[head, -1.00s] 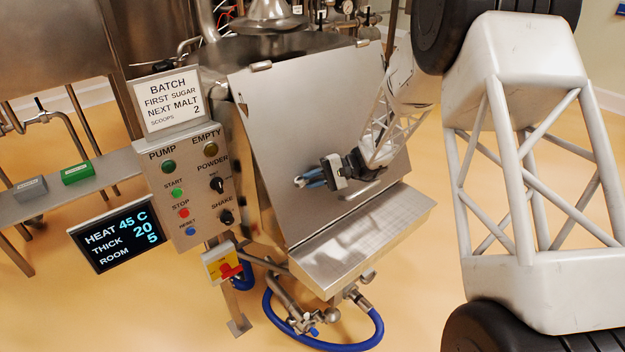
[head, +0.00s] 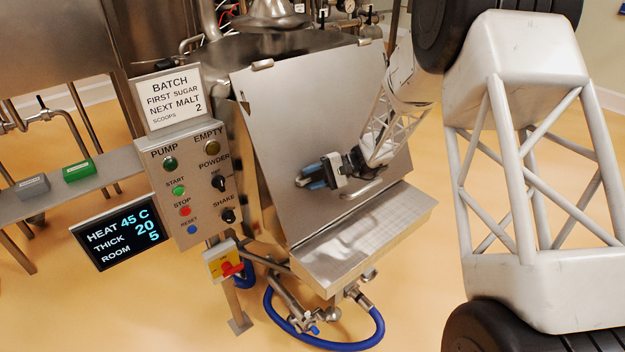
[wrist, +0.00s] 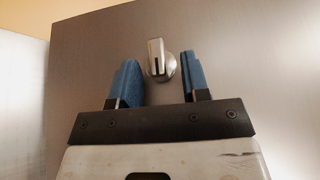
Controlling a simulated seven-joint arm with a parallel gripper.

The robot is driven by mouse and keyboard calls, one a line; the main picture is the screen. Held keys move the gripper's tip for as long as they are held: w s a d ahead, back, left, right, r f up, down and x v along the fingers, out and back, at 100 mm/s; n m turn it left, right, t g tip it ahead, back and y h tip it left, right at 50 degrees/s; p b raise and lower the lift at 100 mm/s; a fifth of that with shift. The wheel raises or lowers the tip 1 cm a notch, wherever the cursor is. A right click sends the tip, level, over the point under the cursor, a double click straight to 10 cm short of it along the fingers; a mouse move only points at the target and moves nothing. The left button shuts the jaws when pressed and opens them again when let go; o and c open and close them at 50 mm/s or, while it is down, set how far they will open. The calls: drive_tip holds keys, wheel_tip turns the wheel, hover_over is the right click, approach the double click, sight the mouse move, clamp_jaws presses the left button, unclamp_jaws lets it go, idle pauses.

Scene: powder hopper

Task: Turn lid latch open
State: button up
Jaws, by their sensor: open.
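The lid latch (wrist: 160,62) is a small silver knob with an upright grip bar, set on the lid's metal face in the wrist view. The hopper lid (head: 300,110) is a large sloping steel plate, and it lies shut in the head view. My gripper (head: 308,181) is in front of the lid, and its blue fingers point left. In the wrist view my gripper (wrist: 161,82) is open, with one finger on each side of the latch and a gap to it on both sides. The head view does not show the latch; my gripper hides that spot.
A bar handle (head: 362,193) sits low on the lid, just below my gripper. A steel ledge (head: 350,245) juts out under the lid. A control panel (head: 195,185) with knobs and buttons stands left of it. A blue hose (head: 375,335) lies on the floor below.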

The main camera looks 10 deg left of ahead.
drive_tip(key=shift+d, duration=0.1)
drive_tip(key=v, duration=0.7)
drive_tip(key=shift+d, duration=0.3)
drive_tip(key=shift+r, duration=0.1)
idle(0.3)
drive_tip(key=s+d+r+t+h, duration=0.1)
drive_tip(key=s+d+r+h, duration=0.3)
drive_tip(key=s+r, duration=0.45)
drive_tip(key=s+d+r+t+h, duration=0.1)
drive_tip(key=s+d+r+h, duration=0.3)
drive_tip(key=s, duration=0.7)
drive_tip(key=s+d+r+t+h, duration=0.1)
drive_tip(key=s+d+t+h, duration=0.1)
drive_tip(key=s, duration=0.6)
drive_tip(key=s+d+r+t+h, duration=0.2)
drive_tip(key=s+d, duration=0.3)
drive_tip(key=s, duration=0.3)
drive_tip(key=s+d+r+t+h, duration=0.1)
drive_tip(key=s+d, duration=0.3)
drive_tip(key=s, duration=0.4)
drive_tip(key=shift+s+r+n+t+h, duration=0.3)
drive_tip(key=shift+r+n+t+h, duration=0.15)
drive_tip(key=shift+h, duration=0.45)
idle(1.2)
